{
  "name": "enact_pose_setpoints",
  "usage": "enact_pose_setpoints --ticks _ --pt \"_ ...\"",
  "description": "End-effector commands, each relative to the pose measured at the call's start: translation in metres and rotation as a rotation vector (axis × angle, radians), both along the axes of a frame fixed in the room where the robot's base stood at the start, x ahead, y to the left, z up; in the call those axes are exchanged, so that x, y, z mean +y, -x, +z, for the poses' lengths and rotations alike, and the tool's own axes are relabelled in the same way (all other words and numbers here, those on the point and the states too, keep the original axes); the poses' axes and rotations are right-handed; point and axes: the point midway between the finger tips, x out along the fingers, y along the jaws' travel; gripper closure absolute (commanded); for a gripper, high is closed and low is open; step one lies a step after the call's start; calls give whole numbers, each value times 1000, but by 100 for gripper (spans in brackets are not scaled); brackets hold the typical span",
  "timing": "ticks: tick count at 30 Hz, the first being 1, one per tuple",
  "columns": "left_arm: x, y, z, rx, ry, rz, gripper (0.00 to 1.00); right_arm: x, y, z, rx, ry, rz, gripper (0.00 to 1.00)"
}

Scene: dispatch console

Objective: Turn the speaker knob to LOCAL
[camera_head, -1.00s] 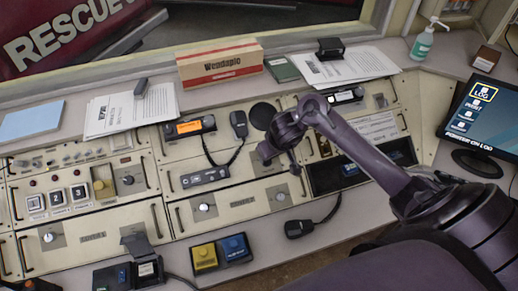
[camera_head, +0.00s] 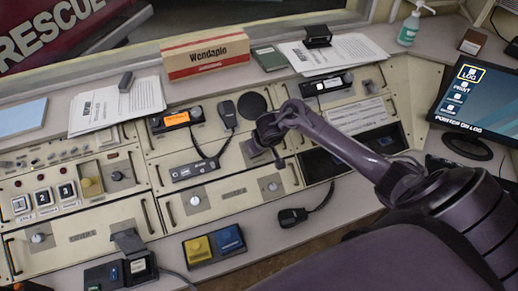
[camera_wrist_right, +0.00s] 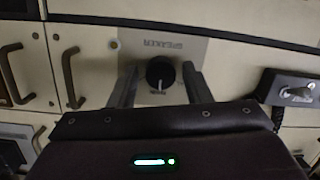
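The speaker knob (camera_wrist_right: 160,72) is black and round with a pale pointer mark. It sits on a grey plate (camera_wrist_right: 190,47) whose lettering is upside down and seems to read SPEAKER. In the right wrist view my right gripper (camera_wrist_right: 160,82) is open, one finger on each side of the knob; small gaps show, and contact is not clear. In the head view my right gripper (camera_head: 265,152) is over the console's middle panel and hides the knob. I cannot read a LOCAL mark. My left gripper is not in view.
A handset (camera_head: 228,114) with a coiled cord hangs left of my right gripper. A dark recess (camera_head: 322,165) lies to its right, and a fist microphone (camera_head: 292,217) lies below. Drawer handles (camera_wrist_right: 70,78) flank the panel. Yellow and blue buttons (camera_head: 214,245) stand at the front.

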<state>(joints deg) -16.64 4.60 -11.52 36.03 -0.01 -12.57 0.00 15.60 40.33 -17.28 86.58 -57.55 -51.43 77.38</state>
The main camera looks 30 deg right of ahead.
Motion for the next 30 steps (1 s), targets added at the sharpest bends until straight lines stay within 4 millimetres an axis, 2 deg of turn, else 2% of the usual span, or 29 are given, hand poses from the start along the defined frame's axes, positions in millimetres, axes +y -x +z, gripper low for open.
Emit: enact_pose_setpoints --ticks 1,8,19,30 --pt "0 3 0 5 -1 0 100 0 0 0 0 0 0 63" --pt "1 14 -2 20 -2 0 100 0 0 0 0 0 0 93" --pt "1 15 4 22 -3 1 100 0 -1 2 7 36 56 93" --pt "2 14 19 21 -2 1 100 0 -1 3 45 190 298 93"
